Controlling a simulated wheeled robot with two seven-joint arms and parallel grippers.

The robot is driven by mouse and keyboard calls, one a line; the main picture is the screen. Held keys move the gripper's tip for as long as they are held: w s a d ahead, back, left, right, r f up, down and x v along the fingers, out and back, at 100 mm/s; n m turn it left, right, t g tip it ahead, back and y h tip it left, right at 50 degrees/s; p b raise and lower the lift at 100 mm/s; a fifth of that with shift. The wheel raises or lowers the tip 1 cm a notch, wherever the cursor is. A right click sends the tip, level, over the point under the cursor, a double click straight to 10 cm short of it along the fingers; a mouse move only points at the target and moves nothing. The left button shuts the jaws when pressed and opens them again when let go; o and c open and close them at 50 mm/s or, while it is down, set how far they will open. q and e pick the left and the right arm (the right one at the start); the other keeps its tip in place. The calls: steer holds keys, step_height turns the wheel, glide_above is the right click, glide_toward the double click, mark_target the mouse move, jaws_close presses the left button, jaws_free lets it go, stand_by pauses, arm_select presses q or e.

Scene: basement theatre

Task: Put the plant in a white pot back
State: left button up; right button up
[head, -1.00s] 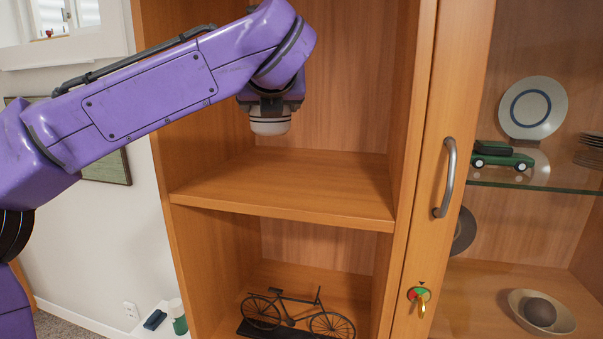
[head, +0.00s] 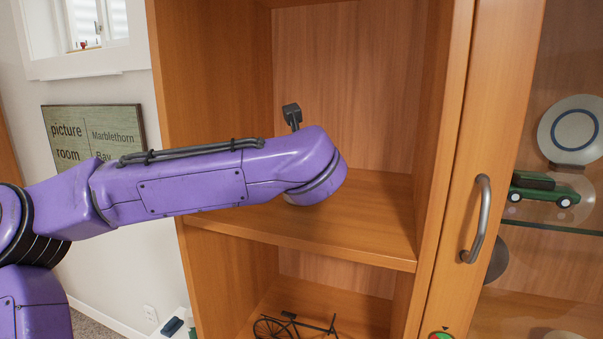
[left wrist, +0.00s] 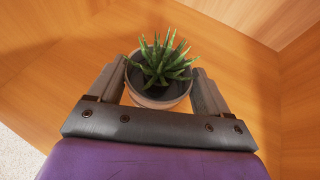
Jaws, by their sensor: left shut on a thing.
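The plant (left wrist: 160,62), spiky and green, stands in a pale round pot (left wrist: 157,101) with dark soil, in the left wrist view. My left gripper (left wrist: 160,75) is shut on the pot, one finger on each side. In the head view my left arm reaches into the wooden cabinet, low over the upper shelf (head: 375,225). The arm hides the plant and nearly all of the pot there. I cannot tell whether the pot touches the shelf. My right gripper is not in view.
The upper shelf is otherwise bare where visible. A black bicycle model (head: 300,325) stands on the shelf below. To the right are a door handle (head: 478,220) and a glass shelf with a green toy car (head: 545,190) and a plate (head: 575,128). A sign (head: 95,135) hangs at left.

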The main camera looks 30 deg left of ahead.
arm_select(q)
steer(key=shift+s, duration=0.15)
steer(key=shift+s+f+b, duration=0.1)
steer(key=shift+b, duration=0.2)
steer(key=o, duration=1.1)
steer(key=shift+o, duration=0.4)
